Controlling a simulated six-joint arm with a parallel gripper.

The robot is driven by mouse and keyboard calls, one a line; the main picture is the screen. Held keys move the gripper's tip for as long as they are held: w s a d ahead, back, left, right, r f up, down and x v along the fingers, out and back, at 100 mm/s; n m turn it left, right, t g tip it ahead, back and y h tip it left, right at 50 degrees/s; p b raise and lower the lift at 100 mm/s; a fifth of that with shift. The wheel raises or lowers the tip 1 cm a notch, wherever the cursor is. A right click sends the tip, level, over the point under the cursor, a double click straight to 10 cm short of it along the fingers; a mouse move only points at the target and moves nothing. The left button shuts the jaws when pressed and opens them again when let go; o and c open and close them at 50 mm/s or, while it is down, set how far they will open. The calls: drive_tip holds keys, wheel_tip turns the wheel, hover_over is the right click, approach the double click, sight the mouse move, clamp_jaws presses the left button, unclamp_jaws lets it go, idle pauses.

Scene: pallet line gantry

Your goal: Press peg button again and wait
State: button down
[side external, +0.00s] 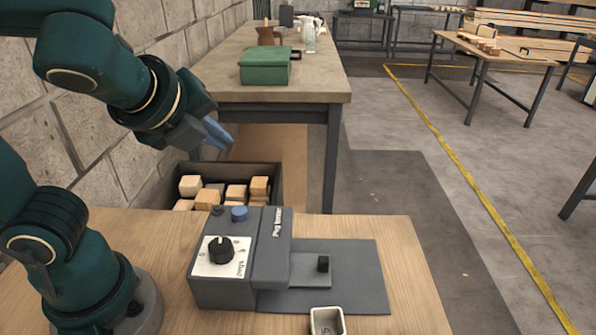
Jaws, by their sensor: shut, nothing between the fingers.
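A grey peg machine (228,285) with printed lettering on top stands on the wooden table. A round blue button (239,213) sits at its back end, beside a smaller dark button (217,210). A white plate on the machine carries a black knob (221,250). A small dark block (323,264) stands on a grey ledge (309,275) at the machine's right side; I cannot tell whether it is a peg. My gripper (222,138) is shut and empty, in the air above and behind the buttons, touching nothing visible.
A dark crate (281,188) of wooden blocks is behind the machine. A small pale cup (327,321) sits at the table's front, cut by the picture edge. A back bench (310,88) holds a green box (265,68). A block wall is at left.

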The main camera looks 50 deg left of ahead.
drive_tip(key=shift+w+d+f+m, duration=0.15)
drive_tip(key=shift+d+m, duration=0.45)
drive_tip(key=shift+d, duration=0.35)
hover_over(238, 222)
drive_tip(key=shift+f, duration=4.45)
drive_tip(key=shift+f, duration=0.4)
drive_tip(key=shift+f, duration=0.5)
drive_tip(key=shift+r, duration=0.95)
